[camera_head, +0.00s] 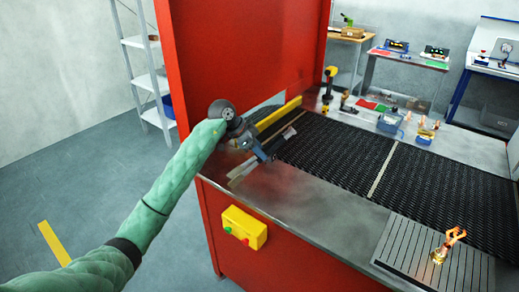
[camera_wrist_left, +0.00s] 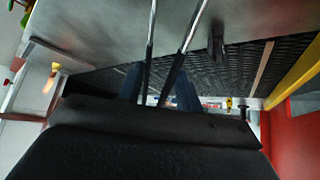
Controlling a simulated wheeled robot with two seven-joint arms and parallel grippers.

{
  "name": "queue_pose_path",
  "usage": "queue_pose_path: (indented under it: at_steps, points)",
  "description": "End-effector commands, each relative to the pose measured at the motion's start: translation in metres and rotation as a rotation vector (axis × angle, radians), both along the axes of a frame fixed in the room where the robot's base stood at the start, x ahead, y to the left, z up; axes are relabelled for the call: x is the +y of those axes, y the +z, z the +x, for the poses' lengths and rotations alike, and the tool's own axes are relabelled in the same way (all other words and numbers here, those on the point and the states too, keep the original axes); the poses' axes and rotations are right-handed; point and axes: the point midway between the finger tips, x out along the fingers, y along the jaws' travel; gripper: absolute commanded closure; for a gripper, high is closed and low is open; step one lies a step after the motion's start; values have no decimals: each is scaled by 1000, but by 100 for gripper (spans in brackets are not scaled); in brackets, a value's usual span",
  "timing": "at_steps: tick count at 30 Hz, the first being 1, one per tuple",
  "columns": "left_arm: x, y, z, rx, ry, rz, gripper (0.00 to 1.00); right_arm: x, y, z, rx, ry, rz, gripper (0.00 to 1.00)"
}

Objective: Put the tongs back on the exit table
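The tongs show in the left wrist view as two thin metal arms (camera_wrist_left: 150,45) that run out from between my blue fingers. In the head view they look like a pale strip (camera_head: 243,172) beside the fingers, over the metal table edge. My left gripper (camera_head: 266,153) is closed around the tongs, and its fingers also show in the wrist view (camera_wrist_left: 158,88). The grip itself is partly hidden by the gripper body. The exit table (camera_head: 305,200) is the bare grey metal surface along the belt's near side. I cannot tell whether the tongs touch it. My right gripper is not in view.
A tall red panel (camera_head: 240,60) stands left of the black mesh belt (camera_head: 340,150). A yellow bar (camera_head: 280,115) crosses the belt's far left end. A grooved plate (camera_head: 400,250) with a copper-coloured piece (camera_head: 447,246) sits at front right. A yellow button box (camera_head: 244,227) is on the front.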

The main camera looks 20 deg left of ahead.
Motion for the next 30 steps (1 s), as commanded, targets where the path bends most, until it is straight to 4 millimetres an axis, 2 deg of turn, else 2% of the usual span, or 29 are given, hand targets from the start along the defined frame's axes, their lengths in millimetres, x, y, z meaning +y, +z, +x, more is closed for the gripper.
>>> queue_pose_path:
  at_steps: [20, 24, 30]
  points:
    - [0, -11, 0, -1, 1, -1, 66, -3, -2, -3, 1, 1, -2, 100]
    - [0, -12, 0, 0, 0, 0, 43, -3, -2, -3, 2, 1, -3, 100]
    - [0, -12, 0, 0, 0, 0, 43, -2, -2, -2, 0, 1, -2, 100]
